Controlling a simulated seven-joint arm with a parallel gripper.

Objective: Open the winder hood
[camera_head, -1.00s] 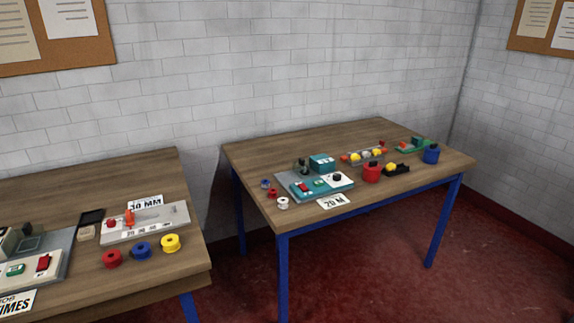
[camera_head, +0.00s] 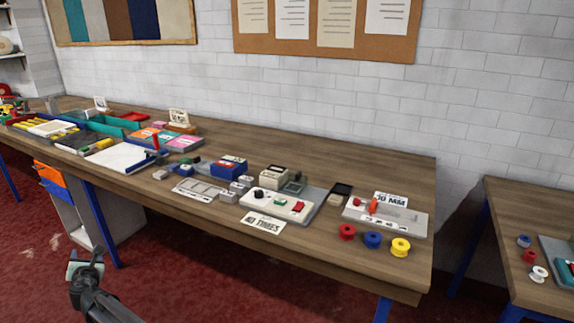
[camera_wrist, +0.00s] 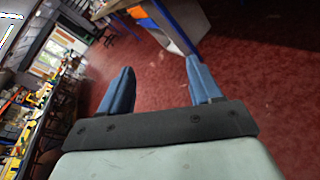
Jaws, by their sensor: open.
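I cannot tell for sure which part is the winder hood. A white control unit (camera_head: 276,204) with a green and a red button stands on the long table, behind a "40 TIMES" card (camera_head: 263,224). A dark square frame (camera_head: 293,187) is on the grey plate behind it. At the right edge, a second grey base plate (camera_head: 558,248) with a teal part is mostly cut off. My gripper (camera_head: 86,262) is low at the left, over the floor and apart from the tables. In the wrist view its two blue fingers (camera_wrist: 158,70) are spread, with nothing between them.
A "30 MM" board (camera_head: 385,214) and red, blue (camera_head: 372,239) and yellow spools lie at the long table's (camera_head: 340,160) right end. Trays and a white sheet (camera_head: 117,156) fill its left part. A gap separates it from the right table (camera_head: 510,200). Red floor (camera_head: 220,285) is free in front.

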